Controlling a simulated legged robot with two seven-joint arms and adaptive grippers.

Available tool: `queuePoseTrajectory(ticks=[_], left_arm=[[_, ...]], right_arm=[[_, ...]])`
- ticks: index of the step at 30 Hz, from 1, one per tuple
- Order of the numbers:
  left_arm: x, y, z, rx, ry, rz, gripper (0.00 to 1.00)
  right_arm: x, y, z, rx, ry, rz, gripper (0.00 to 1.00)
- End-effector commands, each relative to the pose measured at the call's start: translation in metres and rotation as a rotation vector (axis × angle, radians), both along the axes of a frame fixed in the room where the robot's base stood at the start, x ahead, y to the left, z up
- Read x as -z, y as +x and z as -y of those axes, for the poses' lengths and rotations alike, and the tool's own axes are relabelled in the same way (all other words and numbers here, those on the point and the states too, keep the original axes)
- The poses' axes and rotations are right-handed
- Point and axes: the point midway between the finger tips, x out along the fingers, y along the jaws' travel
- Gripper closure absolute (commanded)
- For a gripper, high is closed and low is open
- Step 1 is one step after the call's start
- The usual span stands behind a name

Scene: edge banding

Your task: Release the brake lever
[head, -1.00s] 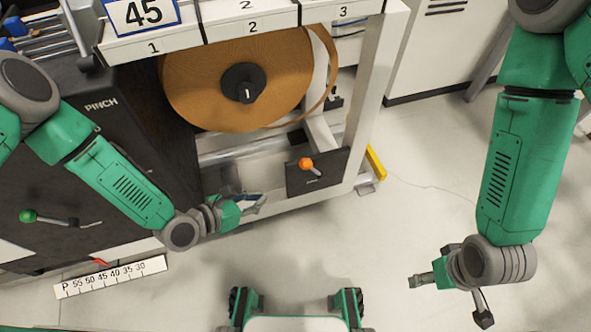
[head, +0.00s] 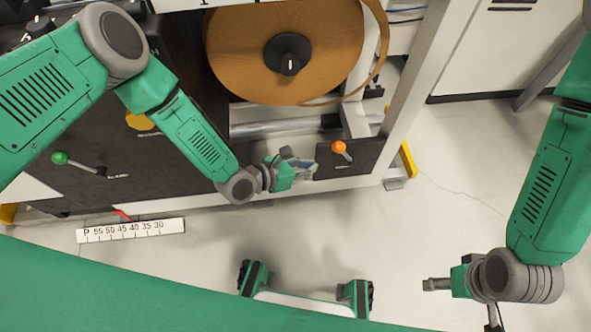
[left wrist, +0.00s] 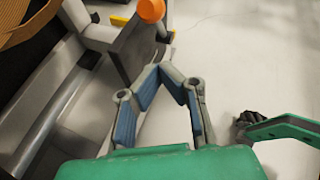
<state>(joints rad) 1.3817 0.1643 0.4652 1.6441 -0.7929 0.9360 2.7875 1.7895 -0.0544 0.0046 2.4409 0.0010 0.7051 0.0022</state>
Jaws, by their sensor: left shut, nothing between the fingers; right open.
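The lever with the orange ball knob (head: 339,147) stands on a small dark plate (head: 350,163) low on the machine's front right. In the left wrist view its orange knob (left wrist: 150,10) shows at the top, beyond my fingertips. My left gripper (head: 308,166) is just left of the lever and appears apart from it. In the left wrist view my left gripper (left wrist: 160,72) has its fingertips together with nothing between them. My right gripper (head: 459,304) is open and empty over the floor at the lower right. The plate's writing is too small to read.
A brown banding roll (head: 232,55) with a black hub hangs above the lever. A green-knobbed lever (head: 60,158) is on the black panel at left. A white scale strip (head: 130,230) lies lower left. A yellow foot piece (head: 408,158) stands right. The floor at right is clear.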

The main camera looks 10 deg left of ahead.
Motion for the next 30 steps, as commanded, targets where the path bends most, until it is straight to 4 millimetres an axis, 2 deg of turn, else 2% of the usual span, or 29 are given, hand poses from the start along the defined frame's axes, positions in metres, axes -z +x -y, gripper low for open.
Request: queuePoseTrajectory(ticks=[3,10,30], left_arm=[[0.013,0.014,0.018,0.003,0.000,0.004,1.00],[-0.001,0.035,0.036,0.002,0.001,0.003,1.00],[-0.008,0.040,0.042,0.000,0.030,-0.009,1.00]], right_arm=[[0.011,0.000,0.000,0.000,0.000,0.000,0.37],[0.016,0.000,0.000,0.000,0.000,0.000,0.37],[0.012,0.000,0.000,0.000,0.000,0.000,0.37]])
